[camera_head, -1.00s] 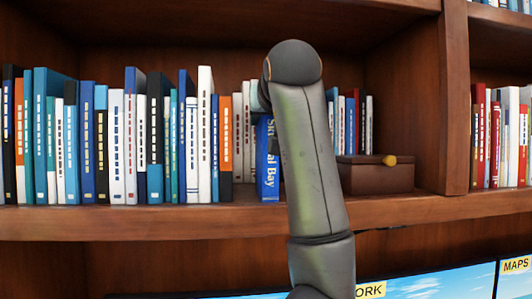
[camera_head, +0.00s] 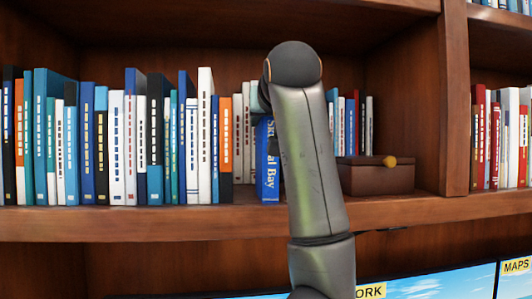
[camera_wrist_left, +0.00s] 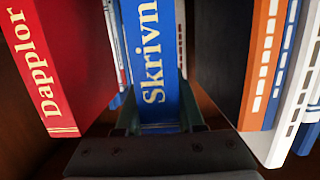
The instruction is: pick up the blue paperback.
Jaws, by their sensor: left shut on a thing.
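The blue paperback (camera_head: 268,170) stands upright on the shelf, its spine facing out with pale lettering. In the head view my arm covers its right part. In the left wrist view the blue paperback (camera_wrist_left: 155,60) is between the two dark fingers of my left gripper (camera_wrist_left: 158,115), which is shut on it near the end of the spine. In the head view the gripper is mostly hidden behind my arm. My right gripper is in neither view.
A thick red book (camera_wrist_left: 62,60) and a dark book (camera_wrist_left: 222,50) flank the paperback in the wrist view. A row of books (camera_head: 117,145) fills the shelf to the left. A brown box (camera_head: 378,177) with a yellow knob sits right of my arm.

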